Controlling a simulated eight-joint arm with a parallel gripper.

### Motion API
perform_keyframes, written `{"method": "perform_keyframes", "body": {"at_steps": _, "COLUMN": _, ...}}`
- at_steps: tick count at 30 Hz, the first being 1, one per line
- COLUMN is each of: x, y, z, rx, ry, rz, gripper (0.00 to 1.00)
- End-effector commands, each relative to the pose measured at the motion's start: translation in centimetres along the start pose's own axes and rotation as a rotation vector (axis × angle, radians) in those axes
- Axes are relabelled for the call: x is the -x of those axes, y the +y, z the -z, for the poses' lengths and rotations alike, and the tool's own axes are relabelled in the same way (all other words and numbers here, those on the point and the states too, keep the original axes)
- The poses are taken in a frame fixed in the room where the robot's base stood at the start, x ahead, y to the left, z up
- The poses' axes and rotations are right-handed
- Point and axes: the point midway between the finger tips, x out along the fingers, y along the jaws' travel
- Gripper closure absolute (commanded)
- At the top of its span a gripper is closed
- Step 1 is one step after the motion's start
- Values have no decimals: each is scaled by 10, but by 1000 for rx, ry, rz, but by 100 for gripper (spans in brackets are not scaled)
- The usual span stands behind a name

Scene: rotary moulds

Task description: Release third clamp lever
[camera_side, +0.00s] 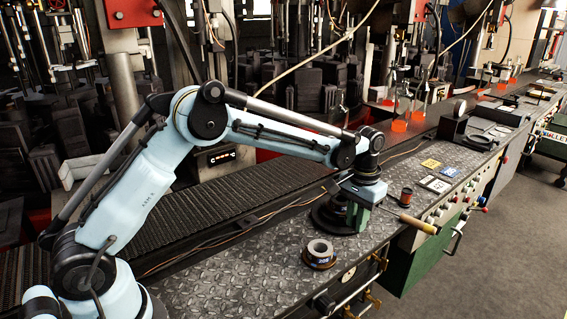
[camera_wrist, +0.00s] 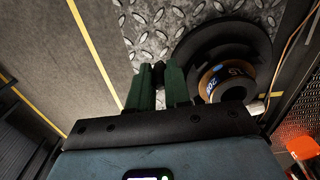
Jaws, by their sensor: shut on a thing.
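My gripper (camera_side: 359,218) is low over the metal bench, pointing down at the right edge of a black round mould (camera_side: 322,222). In the wrist view its two green fingers (camera_wrist: 160,85) are shut on a small dark piece (camera_wrist: 158,70), which looks like a clamp lever; the fingers hide most of it. The mould (camera_wrist: 257,45) lies just right of the fingers there, with a brown ring carrying a blue and white label (camera_wrist: 217,78) in its middle. I cannot tell which clamp lever this is, or its angle. Other levers cannot be made out.
A grey ring on a brown labelled base (camera_side: 320,251) stands in front of the mould. A wooden-handled tool (camera_side: 415,223) lies across the bench edge, right of my gripper. A brown spool (camera_side: 406,196) and small yellow and white plates (camera_side: 436,184) are beyond it.

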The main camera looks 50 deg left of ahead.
Motion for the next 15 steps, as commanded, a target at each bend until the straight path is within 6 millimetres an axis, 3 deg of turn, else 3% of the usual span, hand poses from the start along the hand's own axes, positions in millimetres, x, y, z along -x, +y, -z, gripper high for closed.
{"method": "perform_keyframes", "body": {"at_steps": 15, "x": 1, "y": -16, "z": -3, "rx": -347, "ry": 2, "rz": 1, "gripper": 100}}
